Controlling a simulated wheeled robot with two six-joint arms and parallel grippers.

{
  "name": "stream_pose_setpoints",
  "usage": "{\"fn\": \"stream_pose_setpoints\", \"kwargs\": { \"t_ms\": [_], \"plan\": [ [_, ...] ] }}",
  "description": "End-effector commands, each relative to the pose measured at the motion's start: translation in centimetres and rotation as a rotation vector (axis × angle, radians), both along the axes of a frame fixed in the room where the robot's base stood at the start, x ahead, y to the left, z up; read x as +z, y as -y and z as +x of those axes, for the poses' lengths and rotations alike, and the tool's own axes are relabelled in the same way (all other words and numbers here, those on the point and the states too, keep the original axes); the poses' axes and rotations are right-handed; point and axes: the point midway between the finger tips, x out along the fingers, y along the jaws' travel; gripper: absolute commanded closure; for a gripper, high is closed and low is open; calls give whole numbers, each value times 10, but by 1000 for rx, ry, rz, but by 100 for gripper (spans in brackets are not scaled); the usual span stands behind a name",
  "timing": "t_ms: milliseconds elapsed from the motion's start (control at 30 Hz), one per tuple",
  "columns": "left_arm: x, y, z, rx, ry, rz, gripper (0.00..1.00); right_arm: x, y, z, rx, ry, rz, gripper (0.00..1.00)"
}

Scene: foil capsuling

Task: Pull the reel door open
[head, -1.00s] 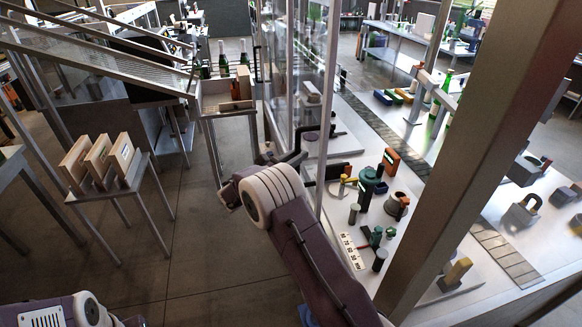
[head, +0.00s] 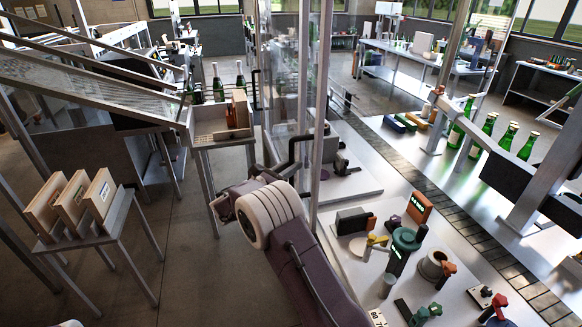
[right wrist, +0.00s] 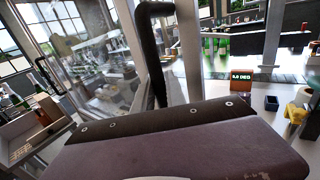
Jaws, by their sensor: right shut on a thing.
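The reel door is a clear glass panel (head: 285,85) in a metal frame, with a black bar handle (head: 294,148) on it. The glass (right wrist: 95,75) and the upright handle (right wrist: 148,60) also show in the right wrist view. My right gripper (head: 273,178) is shut on the handle's lower end. Its fingers are mostly hidden, and in the right wrist view its own body covers the grip. I cannot tell how far the door stands from its frame. My left gripper is out of view; only a sliver of that arm shows at the bottom left.
A stand with wooden boxes (head: 72,205) is at the left. A wooden crate (head: 218,122) on a stand is beyond my gripper, with green bottles behind. Right of the door, a white bench (head: 345,255) holds a green device (head: 403,243) and several small tools. Grey floor lies left of my arm.

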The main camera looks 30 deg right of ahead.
Motion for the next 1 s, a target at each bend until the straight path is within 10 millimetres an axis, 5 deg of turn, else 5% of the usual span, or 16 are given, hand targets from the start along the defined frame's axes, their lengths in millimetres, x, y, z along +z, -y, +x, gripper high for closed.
{"fn": "stream_pose_setpoints", "kwargs": {
  "t_ms": [367, 400, 467, 800, 1000],
  "plan": [
    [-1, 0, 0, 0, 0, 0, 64, -4, 0, 0, 0, -6, 5, 100],
    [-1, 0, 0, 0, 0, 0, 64, -4, 0, -1, -1, -6, 5, 78],
    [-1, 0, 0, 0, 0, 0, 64, -4, 0, -1, -1, -6, 5, 62],
    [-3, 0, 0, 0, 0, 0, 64, -3, -3, -1, 0, -3, 3, 62],
    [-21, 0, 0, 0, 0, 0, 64, -7, -41, -14, 5, -3, 3, 62]
  ]
}}
